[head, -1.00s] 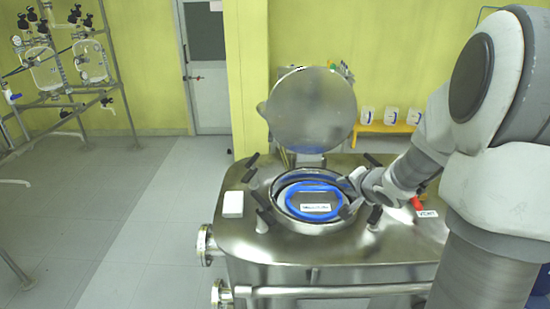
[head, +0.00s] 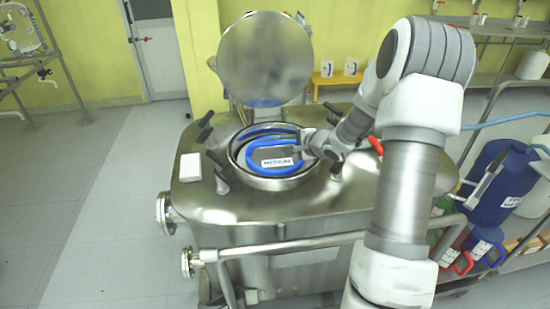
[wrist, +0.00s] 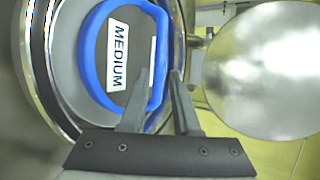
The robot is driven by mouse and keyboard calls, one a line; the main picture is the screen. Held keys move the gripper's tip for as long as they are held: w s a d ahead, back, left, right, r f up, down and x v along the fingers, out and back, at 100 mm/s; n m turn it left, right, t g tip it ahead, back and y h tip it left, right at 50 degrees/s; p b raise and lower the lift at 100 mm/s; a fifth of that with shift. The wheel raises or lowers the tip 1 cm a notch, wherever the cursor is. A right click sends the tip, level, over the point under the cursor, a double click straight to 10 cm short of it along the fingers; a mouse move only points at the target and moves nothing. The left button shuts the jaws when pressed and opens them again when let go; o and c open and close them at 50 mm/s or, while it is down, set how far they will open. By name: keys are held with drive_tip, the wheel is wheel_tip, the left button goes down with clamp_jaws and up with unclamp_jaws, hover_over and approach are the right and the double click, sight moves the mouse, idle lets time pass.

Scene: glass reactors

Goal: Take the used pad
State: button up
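A white flat block (head: 190,167), which may be the used pad, lies on the left of the steel vessel top (head: 215,195). Nothing in view is marked as a pad. A grey item with a blue loop handle and a white MEDIUM label (head: 282,163) is at the round vessel opening; it also shows in the wrist view, with the label (wrist: 118,55) left of my fingers. My gripper (head: 312,146) is at the right side of the blue loop. In the wrist view my gripper (wrist: 160,76) has its fingers on either side of the blue loop, apparently shut on it.
The round steel lid (head: 265,60) stands open behind the opening. Black clamps (head: 205,118) rise around the rim. A blue drum (head: 500,180) is on the right; a yellow stool (head: 338,78) stands at the back. The left floor is clear.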

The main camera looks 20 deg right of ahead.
sight(279, 142)
drive_tip(key=shift+d+b+x, duration=0.2)
drive_tip(key=shift+b+x, duration=0.3)
drive_tip(key=shift+x, duration=1.25)
drive_tip(key=shift+d+b+x, duration=0.2)
drive_tip(key=shift+b+x, duration=0.25)
drive_tip(key=shift+x, duration=1.35)
drive_tip(key=shift+c, duration=0.3)
drive_tip(key=shift+r, duration=0.1)
clamp_jaws()
drive_tip(key=shift+w, duration=0.1)
